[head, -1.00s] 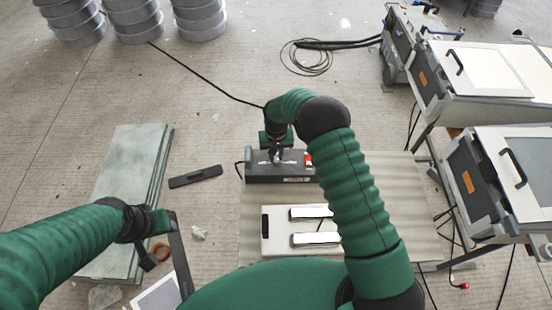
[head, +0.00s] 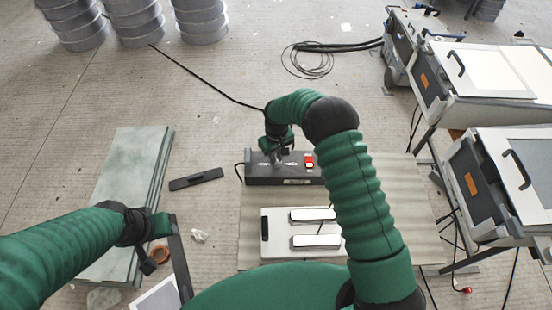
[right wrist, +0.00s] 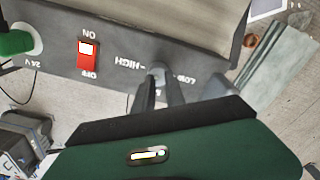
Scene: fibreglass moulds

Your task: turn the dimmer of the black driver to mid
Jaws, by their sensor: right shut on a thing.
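The black driver (head: 262,178) is a long dark box on the mat in the head view. In the right wrist view its panel (right wrist: 125,48) appears upside down, with a red ON/OFF switch (right wrist: 88,53), HIGH and LOW labels and a grey dimmer knob (right wrist: 158,72) between them. My right gripper (head: 278,160) reaches the driver from above; in the wrist view its fingers (right wrist: 160,85) are closed on the knob. The knob's pointer is hidden or too small to read. My left gripper (head: 163,262) hangs at the lower left, away from the driver; its jaw gap is unclear.
A white panel with two pale bars (head: 268,250) lies on the mat (head: 400,190) nearer me. A black bar (head: 196,179) and a stack of greenish slabs (head: 125,185) lie left. Grey machines (head: 487,185) stand right. A green plug (right wrist: 18,40) sits in the driver. A cable crosses the floor.

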